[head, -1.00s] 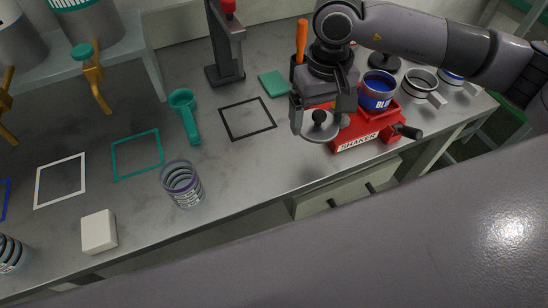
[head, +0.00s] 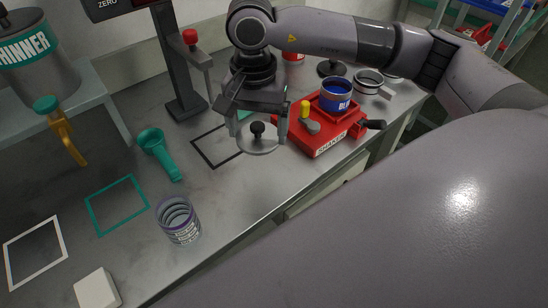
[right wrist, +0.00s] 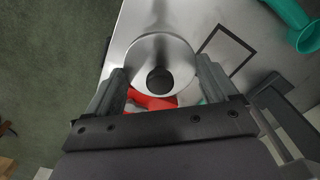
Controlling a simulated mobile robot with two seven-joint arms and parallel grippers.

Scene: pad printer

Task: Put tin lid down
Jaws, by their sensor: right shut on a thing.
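My right gripper (head: 260,134) is shut on a round grey metal tin lid (head: 262,147) with a black knob (head: 257,128). The lid is held over the worktop, by the right edge of a black square outline (head: 203,156). In the right wrist view the lid (right wrist: 178,60) lies between the two fingers, knob in the middle. A tin with blue paint (head: 337,95) stands open on the red shaker (head: 325,135), to the right of the gripper. My left gripper is not in view.
A dark post (head: 176,60) stands behind. Inside the outlines is clear.

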